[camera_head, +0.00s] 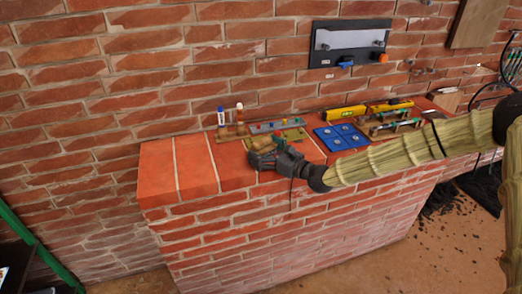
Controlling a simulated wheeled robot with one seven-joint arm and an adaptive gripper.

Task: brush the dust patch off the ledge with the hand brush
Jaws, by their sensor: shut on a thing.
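The ledge (196,168) is the flat red brick top of a low brick wall, and its left part looks bare. My dark gripper (262,157) is low over the ledge near its front edge, left of the middle. It is shut on a small brownish thing, seemingly the hand brush (259,144), mostly hidden by the gripper and the items behind. I cannot tell whether the bristles touch the brick. I cannot make out the dust patch.
Behind my gripper stand two small bottles (239,114) on a wooden block and a grey panel (275,126). Blue plates (342,137), yellow levels (344,113) and wooden tools lie to the right. A framed panel (350,43) hangs on the wall above. Free room is at left.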

